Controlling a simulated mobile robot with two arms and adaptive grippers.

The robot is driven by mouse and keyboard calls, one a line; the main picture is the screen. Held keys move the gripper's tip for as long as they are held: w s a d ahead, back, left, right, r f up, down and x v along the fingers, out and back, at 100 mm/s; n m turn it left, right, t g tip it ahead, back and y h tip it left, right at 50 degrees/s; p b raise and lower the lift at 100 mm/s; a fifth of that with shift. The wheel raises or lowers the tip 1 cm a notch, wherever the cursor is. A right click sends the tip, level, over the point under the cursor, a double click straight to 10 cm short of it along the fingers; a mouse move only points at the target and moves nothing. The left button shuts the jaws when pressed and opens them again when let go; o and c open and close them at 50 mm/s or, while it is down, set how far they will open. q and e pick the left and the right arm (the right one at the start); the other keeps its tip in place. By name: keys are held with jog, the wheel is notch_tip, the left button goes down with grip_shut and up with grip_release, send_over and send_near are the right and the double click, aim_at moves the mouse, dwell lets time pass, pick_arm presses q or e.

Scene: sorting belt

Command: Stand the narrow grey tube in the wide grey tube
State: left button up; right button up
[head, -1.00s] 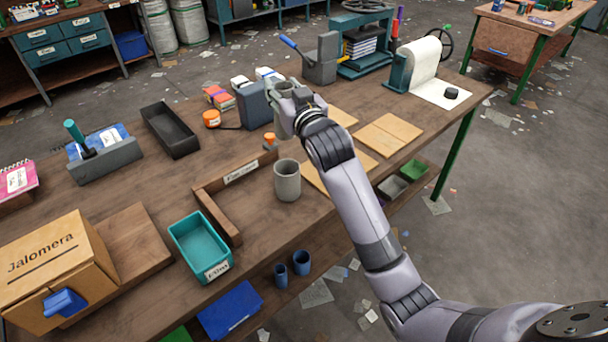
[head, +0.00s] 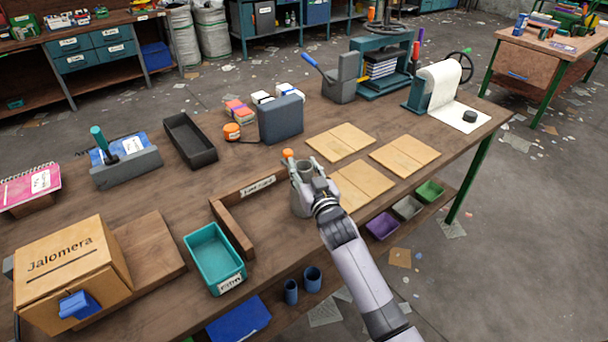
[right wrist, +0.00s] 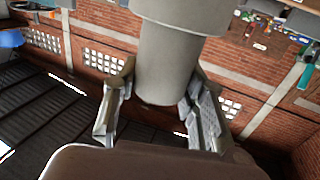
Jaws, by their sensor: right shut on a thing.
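The wide grey tube (head: 299,206) stands upright on the bench, right of a wooden corner frame. My right gripper (head: 303,177) is just above its mouth, shut on the narrow grey tube (head: 304,167), whose top shows between the fingers. In the right wrist view, which is upside down, the narrow tube (right wrist: 165,70) sits between both fingers (right wrist: 160,110). Its other end disappears behind the rim of the wide tube (right wrist: 185,12) and appears to be inside it. How deep it reaches is hidden. My left gripper is not in view.
The wooden corner frame (head: 232,227) and a teal tray (head: 215,258) are to the left. Wooden boards (head: 362,184) lie close on the right. The bench's front edge is close.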

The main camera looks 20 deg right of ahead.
aim_at(307, 182)
jog(key=shift+f, duration=1.15)
jog(key=shift+f, duration=0.1)
jog(key=shift+f+b, duration=0.25)
jog(key=shift+b, duration=0.05)
jog(key=o, duration=0.9)
jog(key=shift+r+p, duration=0.45)
jog(key=shift+r, duration=0.1)
jog(key=s, duration=0.8)
jog(key=s+b, duration=0.1)
jog(key=s, duration=0.3)
jog(key=shift+d+f, duration=0.15)
jog(key=shift+d, duration=0.1)
